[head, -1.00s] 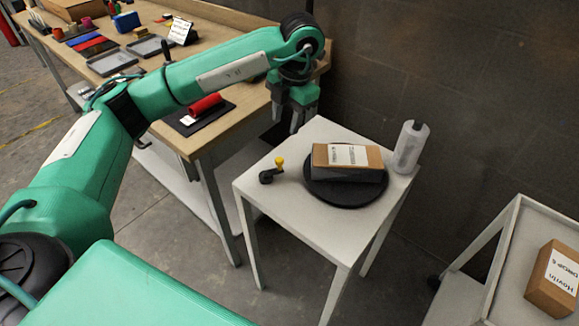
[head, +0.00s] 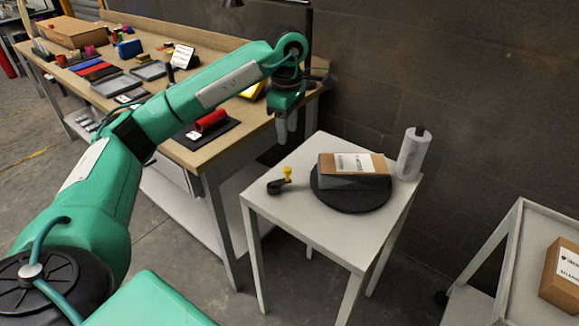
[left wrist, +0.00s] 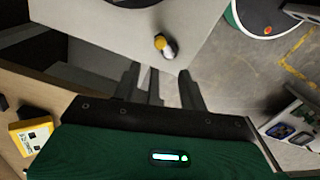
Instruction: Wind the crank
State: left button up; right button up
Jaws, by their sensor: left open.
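My left gripper (head: 287,138) is open and empty, pointing down above and behind the crank, near the table's back left edge. In the left wrist view the crank's yellow knob (left wrist: 161,41) shows beyond the open fingers (left wrist: 160,80), apart from them. My right gripper is not in view.
A black turntable (head: 350,200) on the white table (head: 300,215) carries a brown-and-grey box (head: 353,168). A pale roll (head: 413,155) stands at the back right. A cluttered wooden workbench (head: 215,150) is at left; a cart with a box (head: 563,272) is at right.

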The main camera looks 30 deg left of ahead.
aim_at(287, 168)
pick_arm(q)
notch_tip(287, 168, down, 12)
jog(key=shift+r, duration=0.1)
dwell(0.4)
grip_shut()
